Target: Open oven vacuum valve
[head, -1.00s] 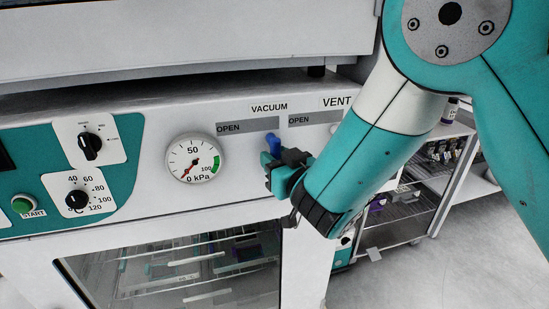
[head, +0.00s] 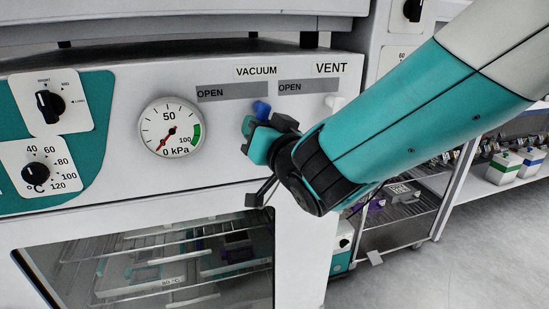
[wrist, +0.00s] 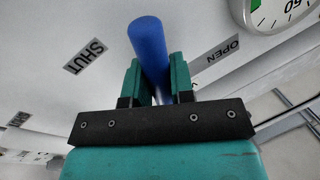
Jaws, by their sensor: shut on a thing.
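The oven's vacuum valve has a blue handle (wrist: 150,45), and its tip (head: 262,109) shows just above my gripper in the head view. My gripper (head: 262,138) is at the panel below the VACUUM label (head: 256,71). In the wrist view the two teal fingers of my gripper (wrist: 154,80) are shut on the blue handle, one on each side. The handle lies between an OPEN label (wrist: 216,54) and a SHUT label (wrist: 84,56), pointing to neither. The pressure gauge (head: 171,128) is left of the valve, its needle near the 0 end. The valve's base is hidden by my gripper.
A white vent handle (head: 334,101) is close to the right of my gripper, under the VENT label. The oven door window (head: 150,265) is below. Black knobs (head: 49,106) are on the left panel. A wire shelf unit (head: 400,225) stands at the right, with open floor beside it.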

